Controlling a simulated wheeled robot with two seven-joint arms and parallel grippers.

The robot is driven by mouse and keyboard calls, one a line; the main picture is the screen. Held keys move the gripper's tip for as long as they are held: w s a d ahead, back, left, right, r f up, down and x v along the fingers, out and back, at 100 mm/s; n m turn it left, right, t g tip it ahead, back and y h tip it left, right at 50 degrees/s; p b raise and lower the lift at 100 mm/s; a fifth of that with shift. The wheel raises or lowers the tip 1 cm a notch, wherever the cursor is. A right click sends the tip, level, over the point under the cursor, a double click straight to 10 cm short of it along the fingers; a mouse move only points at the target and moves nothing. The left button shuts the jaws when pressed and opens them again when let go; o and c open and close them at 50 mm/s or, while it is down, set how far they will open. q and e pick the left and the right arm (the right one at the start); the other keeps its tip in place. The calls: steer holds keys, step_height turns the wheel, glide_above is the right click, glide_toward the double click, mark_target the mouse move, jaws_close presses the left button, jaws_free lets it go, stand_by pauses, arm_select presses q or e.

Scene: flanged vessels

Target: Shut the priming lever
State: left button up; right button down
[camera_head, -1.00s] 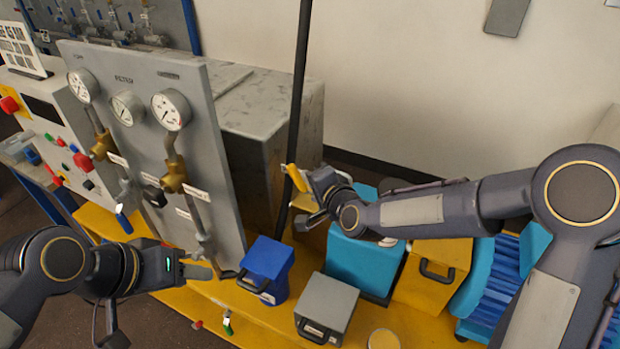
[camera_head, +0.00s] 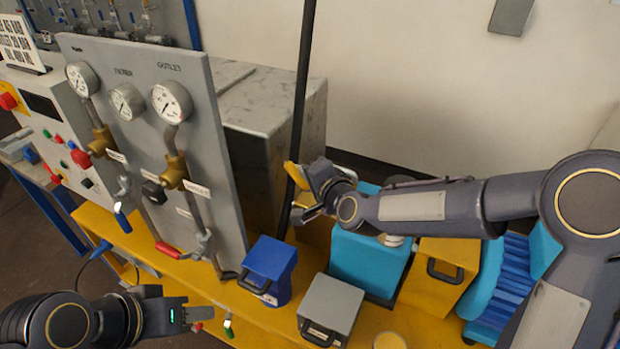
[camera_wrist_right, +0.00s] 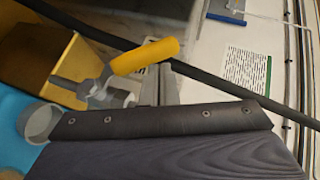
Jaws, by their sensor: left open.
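The front panel carries a lever with a red handle (camera_head: 173,251) at its foot, pointing left, and a lever with a blue handle (camera_head: 122,217) hanging down. A yellow handle (camera_head: 294,174) stands beside my right gripper (camera_head: 312,192); it also shows in the right wrist view (camera_wrist_right: 145,57), on a grey metal fitting. The labels are too small to read, so I cannot tell which lever is the priming one. My left gripper (camera_head: 190,312) is open and empty, low in front of the panel, below the red handle. The right fingertips are partly hidden, and their grip is unclear.
The grey panel (camera_head: 225,180) with gauges stands at the left. A blue box (camera_head: 268,262), a grey box (camera_head: 330,303) and a cyan box (camera_head: 365,265) stand on the yellow base (camera_head: 215,285). A black pole (camera_head: 300,90) rises close to my right gripper.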

mark_target(291, 174)
steer(key=shift+w+a+f+b, duration=0.25)
steer(key=shift+a+f+b, duration=0.1)
steer(key=shift+a+b, duration=0.3)
steer(key=shift+w+a+f+b, duration=0.2)
steer(key=shift+a+f+b, duration=0.1)
steer(key=shift+a+b, duration=0.3)
steer(key=shift+w+a+f+p, duration=0.1)
steer(key=shift+w+a+p, duration=0.1)
steer(key=shift+a, duration=0.15)
steer(key=shift+w+a+f+p, duration=0.1)
steer(key=shift+a+p, duration=0.05)
steer(key=shift+a, duration=0.15)
arm_select(q)
steer(key=shift+w+a+f, duration=0.1)
steer(key=shift+a+f, duration=0.15)
steer(key=shift+f, duration=0.5)
steer(key=shift+w+a+f, duration=0.1)
steer(key=shift+a+f, duration=0.15)
steer(key=shift+f, duration=0.45)
arm_select(e)
steer(key=shift+w+a+f+n+g+h, duration=0.15)
steer(key=shift+w+a+f+g+h, duration=0.1)
steer(key=shift+a+f, duration=0.35)
steer(key=shift+w+a+f+n+g+h, duration=0.15)
steer(key=shift+a+f+h, duration=0.1)
steer(key=shift+f, duration=0.55)
